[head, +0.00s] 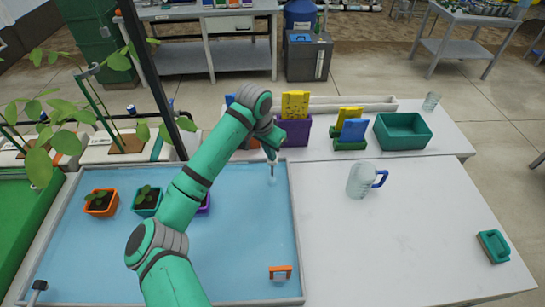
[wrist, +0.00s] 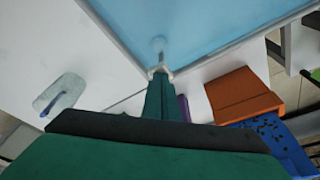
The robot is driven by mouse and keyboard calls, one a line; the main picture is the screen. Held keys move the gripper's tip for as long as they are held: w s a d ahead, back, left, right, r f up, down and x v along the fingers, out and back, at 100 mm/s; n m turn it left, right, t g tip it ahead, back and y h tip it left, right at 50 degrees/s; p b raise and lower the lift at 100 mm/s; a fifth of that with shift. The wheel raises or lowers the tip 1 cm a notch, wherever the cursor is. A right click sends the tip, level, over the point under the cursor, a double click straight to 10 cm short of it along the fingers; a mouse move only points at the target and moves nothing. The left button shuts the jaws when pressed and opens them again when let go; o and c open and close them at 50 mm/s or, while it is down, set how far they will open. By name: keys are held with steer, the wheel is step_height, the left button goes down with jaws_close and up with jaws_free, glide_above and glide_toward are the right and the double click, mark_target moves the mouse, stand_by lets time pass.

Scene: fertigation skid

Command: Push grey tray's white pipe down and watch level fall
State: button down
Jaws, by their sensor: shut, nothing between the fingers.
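The grey tray (head: 297,235) holds a sheet of blue water. The white pipe (head: 272,181) shows as a small pale piece at the tray's far right corner, just below my gripper (head: 271,158). In the wrist view a pale, blurred upright piece that looks like the pipe (wrist: 158,44) stands in the water past my gripper tips (wrist: 160,72). The gripper is shut and empty, pointing down over the corner. I cannot tell whether it touches the pipe. The arm hides part of the tray.
Potted seedlings in an orange pot (head: 101,202) and a teal pot (head: 147,201) stand in the tray, with a purple pot (head: 203,204) partly hidden. An orange-handled piece (head: 281,272) is at the near edge.

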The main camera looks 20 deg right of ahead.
steer(key=shift+s+f, duration=0.2)
steer(key=shift+f, duration=1.35)
steer(key=shift+a, duration=0.25)
steer(key=shift+s+a+r, duration=0.25)
steer(key=shift+s+a, duration=0.1)
steer(key=shift+a, duration=0.25)
steer(key=shift+s+a+r, duration=0.2)
steer(key=shift+s+a, duration=0.1)
steer(key=shift+a, duration=0.3)
glide_toward(270, 162)
steer(key=a+r, duration=0.1)
steer(key=s+a+r, duration=0.1)
steer(key=r, duration=0.1)
steer(key=shift+a+r, duration=0.1)
steer(key=shift+a, duration=0.2)
steer(key=shift+s, duration=0.1)
